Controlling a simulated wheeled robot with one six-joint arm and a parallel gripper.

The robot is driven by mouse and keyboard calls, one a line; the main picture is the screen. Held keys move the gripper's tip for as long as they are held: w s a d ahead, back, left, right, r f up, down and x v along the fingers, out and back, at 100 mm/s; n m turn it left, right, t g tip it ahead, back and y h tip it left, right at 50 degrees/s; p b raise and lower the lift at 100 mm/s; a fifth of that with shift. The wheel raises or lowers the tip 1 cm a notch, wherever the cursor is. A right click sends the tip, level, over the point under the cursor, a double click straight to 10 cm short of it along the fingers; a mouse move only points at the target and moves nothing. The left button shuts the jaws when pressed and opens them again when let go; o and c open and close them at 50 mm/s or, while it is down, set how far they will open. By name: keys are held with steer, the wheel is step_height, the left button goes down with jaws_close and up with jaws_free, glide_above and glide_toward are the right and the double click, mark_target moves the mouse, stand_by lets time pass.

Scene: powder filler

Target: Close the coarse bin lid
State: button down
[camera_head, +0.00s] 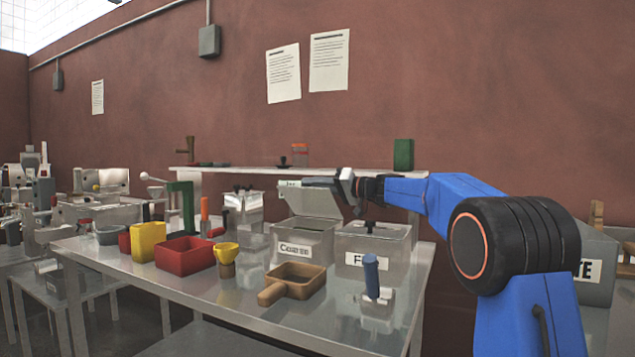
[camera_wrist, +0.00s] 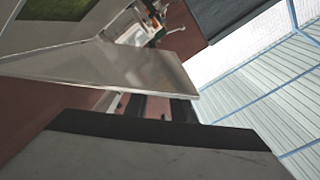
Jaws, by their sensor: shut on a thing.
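The coarse bin (camera_head: 300,249) is a metal box with a white label on its front, standing on the metal table. Its lid (camera_head: 312,203) is raised and tilted back above the opening. My gripper (camera_head: 322,184) reaches in from the right at the lid's upper edge and is shut on the lid. In the wrist view the lid (camera_wrist: 120,68) is a slanted metal panel, with my dark gripper fingers (camera_wrist: 150,107) against its edge. The exact contact is partly hidden.
A second metal bin (camera_head: 372,247), its label starting with F, stands close on the right under my arm. A brown scoop (camera_head: 297,281), a blue-handled tool (camera_head: 371,277), a yellow cup (camera_head: 226,256) and a red tray (camera_head: 186,256) lie in front. A shelf (camera_head: 345,169) runs behind.

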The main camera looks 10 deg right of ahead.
mark_target(309, 192)
steer(key=shift+s+a+f+n, duration=0.4)
steer(key=shift+s+f+n, duration=0.15)
steer(key=shift+n, duration=0.05)
steer(key=shift+s+a+f, duration=0.4)
steer(key=shift+s+f, duration=0.15)
steer(key=shift+f, duration=0.15)
steer(key=c, duration=1.5)
jaws_free()
steer(key=shift+r, duration=0.1)
